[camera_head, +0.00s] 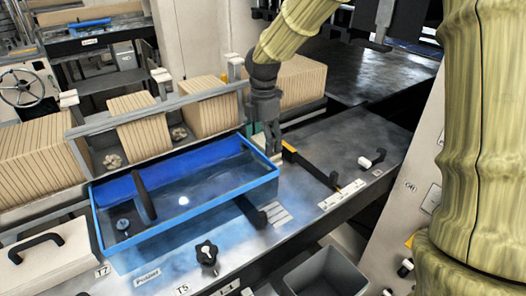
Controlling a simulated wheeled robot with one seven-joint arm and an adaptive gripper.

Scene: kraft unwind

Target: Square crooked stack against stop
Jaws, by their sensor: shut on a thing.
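Several upright stacks of brown boards stand in a row behind a grey rail: a left stack (40,150), a narrower middle stack (139,124) that looks tilted, a stack (211,106) right of it, and a right stack (300,82) partly behind my arm. I cannot tell which piece is the stop. My gripper (267,143) points down at the right end of a blue-rimmed tray (190,211). It looks shut at the tray's right rim, beside a black bar with an orange end (289,149). The exact contact between the fingertips is too small to see.
A black handle (144,196) stands in the tray. A black star knob (207,253) and a black lever (251,211) are in front. A grey open bin (325,273) stands below the table's front edge. The dark surface (350,130) to the right is mostly clear.

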